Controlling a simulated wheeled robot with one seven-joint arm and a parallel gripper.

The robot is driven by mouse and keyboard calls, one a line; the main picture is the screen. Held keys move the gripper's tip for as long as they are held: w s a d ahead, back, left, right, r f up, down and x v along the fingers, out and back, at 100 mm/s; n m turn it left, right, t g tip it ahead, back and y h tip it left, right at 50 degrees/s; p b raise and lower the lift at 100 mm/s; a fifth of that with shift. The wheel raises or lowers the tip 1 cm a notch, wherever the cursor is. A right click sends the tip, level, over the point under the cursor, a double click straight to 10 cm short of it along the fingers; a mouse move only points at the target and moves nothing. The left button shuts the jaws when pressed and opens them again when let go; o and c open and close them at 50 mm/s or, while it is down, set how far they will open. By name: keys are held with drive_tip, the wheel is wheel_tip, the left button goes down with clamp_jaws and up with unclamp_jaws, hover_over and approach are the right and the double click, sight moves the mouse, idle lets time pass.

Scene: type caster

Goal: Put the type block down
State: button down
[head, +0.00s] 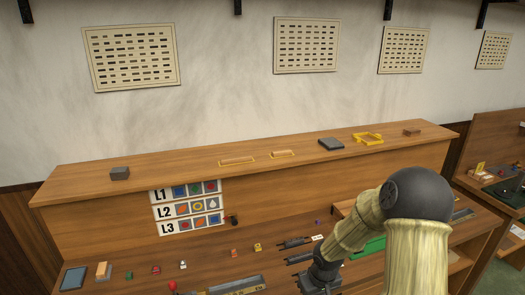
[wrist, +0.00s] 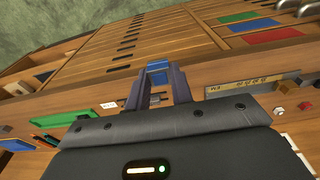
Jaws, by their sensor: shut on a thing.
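My gripper (head: 296,250) is low over the bench in the head view, with its fingers pointing left. In the wrist view my gripper (wrist: 159,84) is shut on a small block with a blue face, the type block (wrist: 157,67), between its fingertips. The head view is too small to show the block clearly between the fingers. I cannot tell whether the block touches any surface.
The bench (head: 125,287) holds several small coloured pieces, a dark tablet (head: 73,278) and a grey ruled bar (head: 237,286). A chart of rows L1 to L3 (head: 187,209) stands behind. A raised shelf (head: 190,165) runs along the back. A green panel (head: 371,246) is right of my gripper.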

drive_tip(key=shift+s+f, duration=0.15)
drive_tip(key=shift+s, duration=0.05)
drive_tip(key=shift+w+a+f+m, duration=0.1)
drive_tip(key=shift+a+f+m, duration=0.05)
drive_tip(key=shift+f, duration=0.4)
drive_tip(key=shift+w+a+f+m, duration=0.1)
drive_tip(key=shift+f+m, duration=0.05)
drive_tip(key=shift+f, duration=0.35)
wheel_tip(320, 180, down, 10)
drive_tip(key=m, duration=0.3)
drive_tip(key=shift+d+r, duration=0.25)
drive_tip(key=shift+d, duration=0.05)
drive_tip(key=shift+s, duration=0.1)
